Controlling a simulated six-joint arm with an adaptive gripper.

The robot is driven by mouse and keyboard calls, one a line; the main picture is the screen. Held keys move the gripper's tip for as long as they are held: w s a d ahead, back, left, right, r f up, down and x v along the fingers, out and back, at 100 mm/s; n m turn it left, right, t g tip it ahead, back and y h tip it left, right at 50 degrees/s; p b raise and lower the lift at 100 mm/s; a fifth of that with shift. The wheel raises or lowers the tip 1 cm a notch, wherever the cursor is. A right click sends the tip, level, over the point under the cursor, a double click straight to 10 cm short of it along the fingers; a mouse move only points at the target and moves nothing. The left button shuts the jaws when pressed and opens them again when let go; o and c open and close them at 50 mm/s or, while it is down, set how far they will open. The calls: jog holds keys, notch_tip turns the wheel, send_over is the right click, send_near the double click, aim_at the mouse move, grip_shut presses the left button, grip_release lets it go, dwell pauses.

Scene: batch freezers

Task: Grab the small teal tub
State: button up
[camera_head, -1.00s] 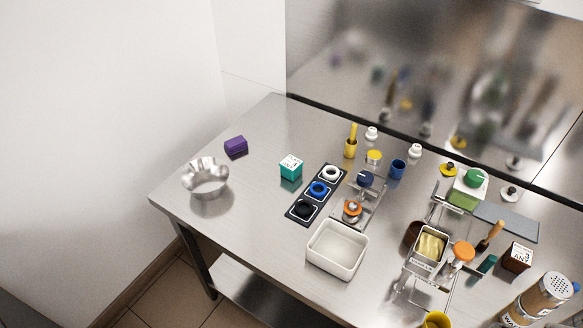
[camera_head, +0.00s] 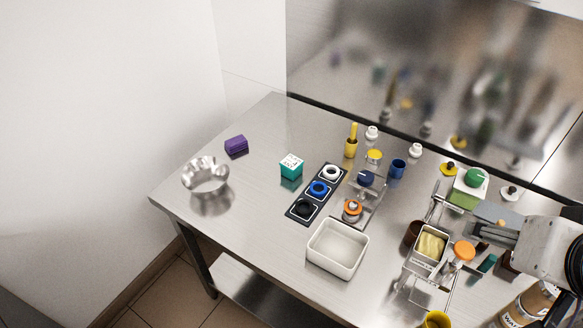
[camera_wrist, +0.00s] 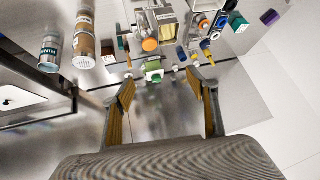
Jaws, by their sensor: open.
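A small teal tub-like cube with a white, printed top (camera_head: 291,168) stands on the steel table, left of the dark strip. It also shows at the upper right in the wrist view (camera_wrist: 238,23). A smaller dark teal piece (camera_head: 487,264) lies at the right, beside the orange-topped item; I cannot tell its exact form. My gripper (camera_head: 488,231) is at the right of the head view, above the crowded right side and far from the teal cube. In the wrist view my gripper (camera_wrist: 161,84) has its fingers wide apart with nothing between them.
A purple block (camera_head: 236,146) and a metal bowl (camera_head: 205,180) stand at the left. A white bin (camera_head: 337,262) is at the front. Racks, a green-lidded tub (camera_head: 467,193) and shakers crowd the right. Table around the teal cube is clear. A steel wall panel (camera_head: 430,80) stands behind.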

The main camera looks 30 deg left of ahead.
jog(key=w+a+r+n+t+y, duration=0.1)
jog(key=w+a+r+y, duration=0.15)
jog(key=w+a, duration=0.65)
jog(key=w+a+r+t+y, duration=0.15)
jog(key=w+a+r, duration=0.25)
jog(key=w+a, duration=0.5)
jog(key=w+a+t, duration=0.2)
jog(key=w+a, duration=0.4)
jog(key=a, duration=0.3)
jog(key=m+t+h, duration=0.2)
jog(key=m+h, duration=0.1)
jog(key=h, duration=0.3)
send_over(292, 168)
jog(key=a, duration=0.1)
notch_tip(292, 168, down, 26)
jog(key=s+f, duration=0.2)
jog(key=f, duration=0.1)
jog(key=s+f+h, duration=0.1)
jog(key=s+f, duration=0.1)
jog(key=f, duration=0.1)
jog(key=s+f+h, duration=0.1)
jog(key=f, duration=0.2)
jog(key=shift+s+a+f+m+g, duration=0.1)
jog(key=shift+s+a+m+g, duration=0.2)
jog(key=shift+s, duration=0.1)
